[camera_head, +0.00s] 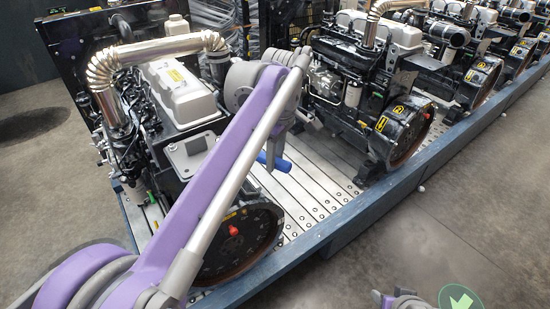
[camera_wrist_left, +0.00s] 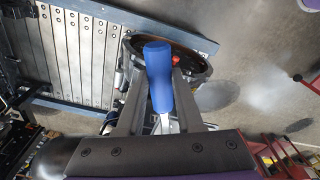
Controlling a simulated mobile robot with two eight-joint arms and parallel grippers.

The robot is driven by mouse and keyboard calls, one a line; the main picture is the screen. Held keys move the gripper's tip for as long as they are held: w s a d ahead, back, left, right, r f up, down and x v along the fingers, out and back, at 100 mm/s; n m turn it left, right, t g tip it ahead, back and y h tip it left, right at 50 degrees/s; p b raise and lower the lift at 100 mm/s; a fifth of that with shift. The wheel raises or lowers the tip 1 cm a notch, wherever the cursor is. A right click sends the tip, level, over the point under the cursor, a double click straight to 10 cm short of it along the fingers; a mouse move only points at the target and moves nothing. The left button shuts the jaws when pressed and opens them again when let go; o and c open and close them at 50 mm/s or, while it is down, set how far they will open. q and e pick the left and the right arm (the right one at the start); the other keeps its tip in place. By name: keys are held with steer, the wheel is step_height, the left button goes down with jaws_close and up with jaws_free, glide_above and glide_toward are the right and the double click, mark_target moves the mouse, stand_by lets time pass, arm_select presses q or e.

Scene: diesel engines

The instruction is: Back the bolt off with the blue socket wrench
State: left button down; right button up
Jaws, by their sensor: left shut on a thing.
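The blue socket wrench shows in the head view as a blue handle (camera_head: 274,162) below the end of my left arm. In the left wrist view its blue handle (camera_wrist_left: 158,75) and a pale shaft lie between my left gripper's fingers (camera_wrist_left: 157,92). My left gripper (camera_head: 276,145) is shut on the wrench, near the nearest engine. A red bolt-like piece (camera_head: 232,230) sits on that engine's round flywheel face; a red spot (camera_wrist_left: 175,60) also shows behind the handle in the wrist view. The wrench's socket end is hidden. My right gripper (camera_head: 400,298) is only partly in frame at the bottom.
The nearest engine (camera_head: 182,88) and several similar engines stand in a row on a slatted metal platform (camera_head: 305,185) with a blue edge beam (camera_head: 345,222). Concrete floor (camera_head: 460,215) lies clear at right. A red rack (camera_wrist_left: 290,155) stands in the wrist view's lower right.

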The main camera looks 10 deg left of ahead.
arm_select(q)
steer(key=shift+r, duration=4.1)
